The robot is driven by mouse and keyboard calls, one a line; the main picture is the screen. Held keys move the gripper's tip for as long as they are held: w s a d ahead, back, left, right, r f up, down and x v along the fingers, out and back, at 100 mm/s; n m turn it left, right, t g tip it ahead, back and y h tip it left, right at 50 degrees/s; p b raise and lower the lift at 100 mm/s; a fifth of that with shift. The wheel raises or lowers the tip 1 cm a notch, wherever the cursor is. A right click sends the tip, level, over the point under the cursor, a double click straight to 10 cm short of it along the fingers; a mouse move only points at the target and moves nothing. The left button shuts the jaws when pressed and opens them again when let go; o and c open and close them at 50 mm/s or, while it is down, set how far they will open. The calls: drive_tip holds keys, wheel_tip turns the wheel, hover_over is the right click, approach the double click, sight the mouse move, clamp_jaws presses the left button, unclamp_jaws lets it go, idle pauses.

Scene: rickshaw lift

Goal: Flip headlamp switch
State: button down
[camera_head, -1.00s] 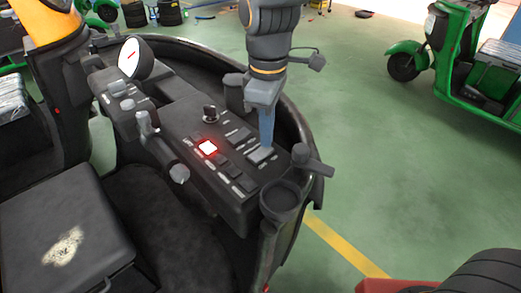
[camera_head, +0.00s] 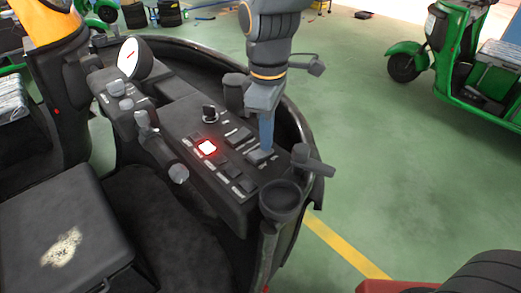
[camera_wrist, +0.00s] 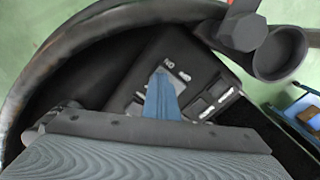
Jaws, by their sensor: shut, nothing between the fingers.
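The dark control panel (camera_head: 222,178) of the vehicle carries several switches with small white labels, too small to read. A grey rocker switch (camera_head: 257,157) sits near its right end. My gripper (camera_head: 265,150) is shut and empty, pointing down, with its blue fingertips at this rocker. They seem to touch it, and they hide part of it. In the wrist view, the blue fingertips (camera_wrist: 162,80) lie over a grey switch (camera_wrist: 135,108) beside white lettering. Which switch is the headlamp one cannot be read.
A lit red button (camera_head: 207,147) and a black knob (camera_head: 210,113) lie left of the gripper. A cup-shaped holder (camera_head: 281,197) and a dark lever (camera_head: 313,160) stand close on the right. A raised black rim (camera_head: 297,118) curves behind the panel.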

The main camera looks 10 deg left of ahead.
drive_tip(key=shift+r, duration=0.15)
wheel_tip(320, 180, up, 7)
drive_tip(key=p, duration=0.6)
idle(0.4)
drive_tip(key=s+d+f+m+t, duration=0.1)
drive_tip(key=d+f+m, duration=0.1)
drive_tip(key=d+m, duration=0.8)
drive_tip(key=s+d+f+m+t, duration=0.1)
drive_tip(key=d+f+m+t, duration=0.35)
drive_tip(key=d, duration=1.05)
wheel_tip(320, 180, down, 6)
drive_tip(key=a+m+g+b, duration=0.1)
drive_tip(key=g+b, duration=0.3)
drive_tip(key=b, duration=0.2)
drive_tip(key=shift+s, duration=0.25)
